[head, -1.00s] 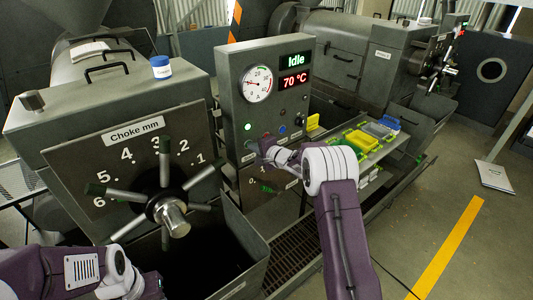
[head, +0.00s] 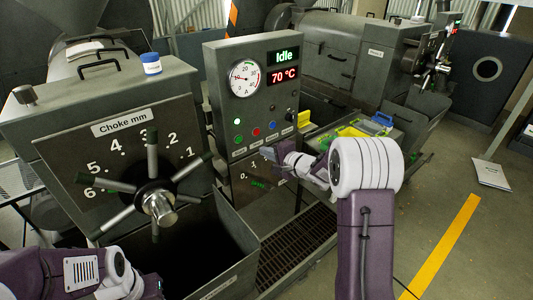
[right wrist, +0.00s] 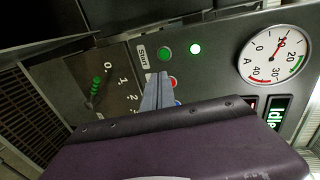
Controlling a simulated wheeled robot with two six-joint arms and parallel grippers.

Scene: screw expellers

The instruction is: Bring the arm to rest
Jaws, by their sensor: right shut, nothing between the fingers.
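My right gripper (head: 268,154) is shut and empty in the head view, in front of the control panel (head: 223,85) just below its row of buttons. In the right wrist view the shut fingers (right wrist: 157,92) partly overlap the red button (right wrist: 173,83) in the picture; I cannot tell how far they are from the panel. The green button (head: 239,139) and the lit green lamp (head: 237,122) show beside it. The panel display (head: 284,66) reads Idle and 70 °C. My left arm comes in at the bottom left; its gripper fingers are not visible.
A choke handwheel (head: 152,184) with several spokes stands at the left, above an open dark bin (head: 247,262). A tray with yellow and blue items (head: 372,128) lies behind my right arm. A floor grate (head: 292,240) is below. Open floor (head: 435,190) is at the right.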

